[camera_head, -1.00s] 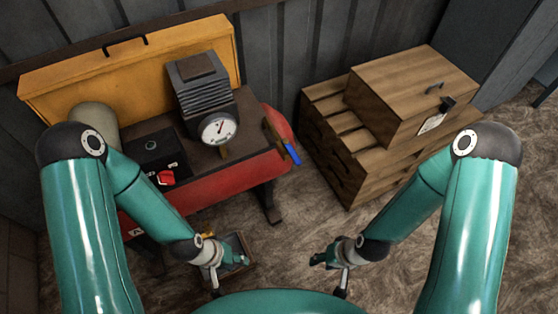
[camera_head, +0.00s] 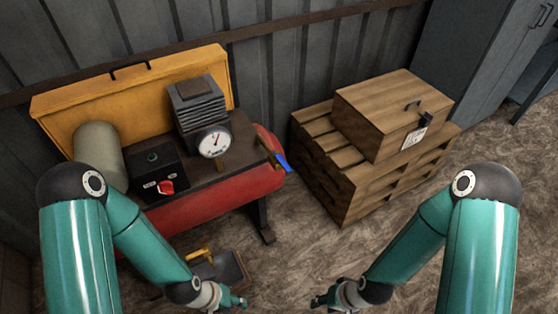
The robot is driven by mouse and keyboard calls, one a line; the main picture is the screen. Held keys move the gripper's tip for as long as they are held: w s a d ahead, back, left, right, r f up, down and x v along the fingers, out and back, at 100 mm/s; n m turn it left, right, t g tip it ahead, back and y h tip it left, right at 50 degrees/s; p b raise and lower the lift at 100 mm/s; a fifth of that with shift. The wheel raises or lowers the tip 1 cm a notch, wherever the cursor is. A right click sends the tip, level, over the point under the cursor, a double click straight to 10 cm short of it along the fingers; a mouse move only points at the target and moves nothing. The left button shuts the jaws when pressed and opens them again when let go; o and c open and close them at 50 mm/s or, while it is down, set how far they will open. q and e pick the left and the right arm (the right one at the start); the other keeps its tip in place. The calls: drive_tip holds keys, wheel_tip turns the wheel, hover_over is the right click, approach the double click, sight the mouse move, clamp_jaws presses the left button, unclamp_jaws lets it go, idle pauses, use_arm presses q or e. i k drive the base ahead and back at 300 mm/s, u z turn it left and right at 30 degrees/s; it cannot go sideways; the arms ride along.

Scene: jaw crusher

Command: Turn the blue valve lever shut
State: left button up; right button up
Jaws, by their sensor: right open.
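The blue valve lever (camera_head: 283,162) is at the right end of the red compressor tank (camera_head: 220,196), beside a brass-coloured fitting, and slants downward to the right. My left gripper (camera_head: 241,302) is low in the view, in front of the compressor and well apart from the lever. It is small and partly cut by the lower edge, so its jaws are unclear. My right gripper (camera_head: 318,301) is open and empty, low in the view to the right of the left one. Neither gripper touches the lever.
A pressure gauge (camera_head: 214,141) and a black box with a red switch (camera_head: 166,187) sit on the compressor. A wooden crate (camera_head: 385,120) rests on stacked pallets (camera_head: 340,185) at the right. A dark tray with a yellow handle (camera_head: 228,268) lies on the floor near my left gripper.

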sight(277, 156)
drive_tip(key=u, duration=0.85)
drive_tip(key=i, duration=0.35)
drive_tip(key=z, duration=0.05)
